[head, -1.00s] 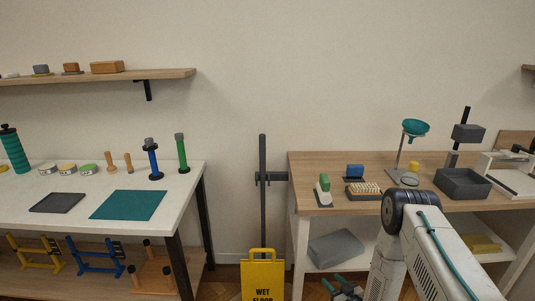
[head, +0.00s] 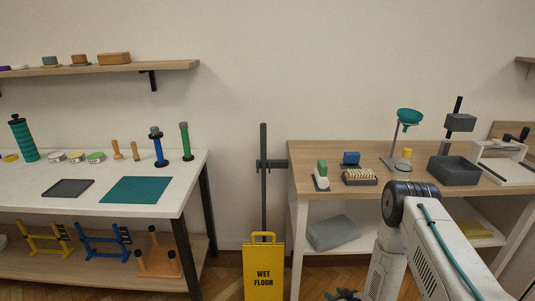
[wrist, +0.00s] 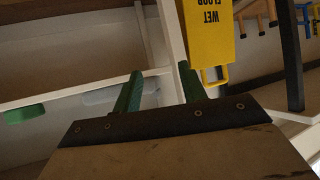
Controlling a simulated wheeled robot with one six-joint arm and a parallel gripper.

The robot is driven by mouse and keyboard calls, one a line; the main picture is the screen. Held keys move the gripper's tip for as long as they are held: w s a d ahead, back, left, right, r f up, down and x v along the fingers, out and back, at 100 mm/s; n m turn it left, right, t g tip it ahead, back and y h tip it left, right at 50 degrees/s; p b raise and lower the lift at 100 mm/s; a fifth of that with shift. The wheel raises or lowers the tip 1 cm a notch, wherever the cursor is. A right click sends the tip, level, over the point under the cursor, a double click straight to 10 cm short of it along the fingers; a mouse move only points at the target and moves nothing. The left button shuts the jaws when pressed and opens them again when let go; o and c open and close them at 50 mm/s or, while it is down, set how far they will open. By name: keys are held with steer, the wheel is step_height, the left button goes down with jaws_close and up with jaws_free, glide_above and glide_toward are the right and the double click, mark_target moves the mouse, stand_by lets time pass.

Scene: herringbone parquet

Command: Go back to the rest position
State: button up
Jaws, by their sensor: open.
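My gripper shows in the wrist view (wrist: 160,88) as two green fingers standing apart, with nothing between them. In the head view only a dark bit of it (head: 344,295) shows at the bottom edge, low in front of the right workbench (head: 430,152). My arm is folded at the lower right of the head view and hides part of that bench's front and lower shelf. A yellow wet floor sign (head: 263,274) stands to the left of my gripper; it also shows in the wrist view (wrist: 207,35).
A white table (head: 90,208) with a teal mat (head: 136,190) stands at the left. The right bench carries a dark tray (head: 454,171) and a funnel stand (head: 408,118). A grey post (head: 264,195) rises behind the sign. Parquet shows between the tables.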

steer(key=s+d+r+m+g+h, duration=0.15)
steer(key=s+r+g, duration=0.25)
steer(key=r, duration=0.5)
steer(key=s+d+r+g+h, duration=0.2)
steer(key=s+d+r+g, duration=0.15)
steer(key=r, duration=0.65)
steer(key=s+d+r+m+g+h, duration=0.15)
steer(key=s+r+g, duration=0.25)
steer(key=r, duration=0.5)
steer(key=s+a+r, duration=0.3)
steer(key=s+r, duration=1)
steer(key=r, duration=0.3)
steer(key=s+a+r+m+t, duration=0.1)
steer(key=s+a+r, duration=0.2)
steer(key=s+r, duration=0.9)
step_height(320, 180, up, 4)
steer(key=shift+s+y, duration=0.3)
steer(key=shift+s, duration=0.1)
steer(key=shift+t, duration=0.25)
